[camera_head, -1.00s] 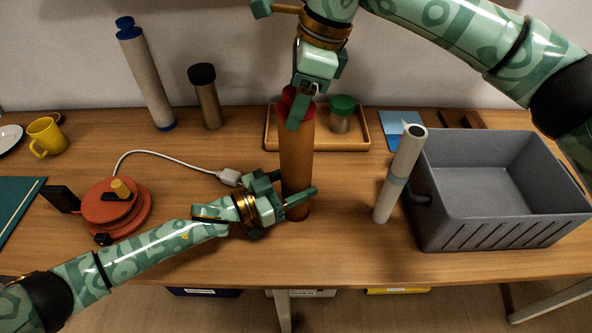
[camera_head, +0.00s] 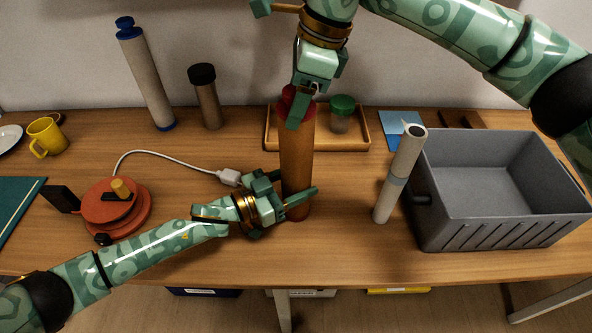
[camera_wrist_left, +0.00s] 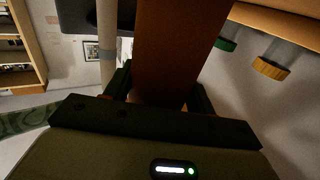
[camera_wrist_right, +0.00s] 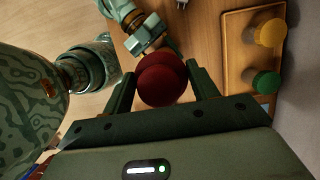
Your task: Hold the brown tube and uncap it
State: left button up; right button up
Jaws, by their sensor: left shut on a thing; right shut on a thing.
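The brown tube (camera_head: 297,157) stands upright on the table, with a red cap on top. My left gripper (camera_head: 298,198) is shut around its lower part; the tube also shows between the fingers in the left wrist view (camera_wrist_left: 177,50). My right gripper (camera_head: 296,106) comes down from above and is shut on the red cap (camera_head: 283,103). In the right wrist view the round red cap (camera_wrist_right: 162,80) sits between the two fingers. The cap looks to be on the tube's top end; whether there is any gap is hidden by the fingers.
A white rolled tube (camera_head: 392,190) stands right of the brown tube, beside a grey crate (camera_head: 480,232). A wooden tray (camera_head: 361,145) with a green-capped jar (camera_head: 341,112) lies behind. An orange-red round device (camera_head: 115,207) with a white cable is at left.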

aim_at(288, 89)
pick_arm(q)
jog(key=shift+f, duration=0.1)
pick_arm(e)
jog(key=shift+r, duration=3)
pick_arm(q)
jog(key=o, duration=1)
jog(key=shift+o, duration=0.2)
jog(key=shift+a, duration=0.1)
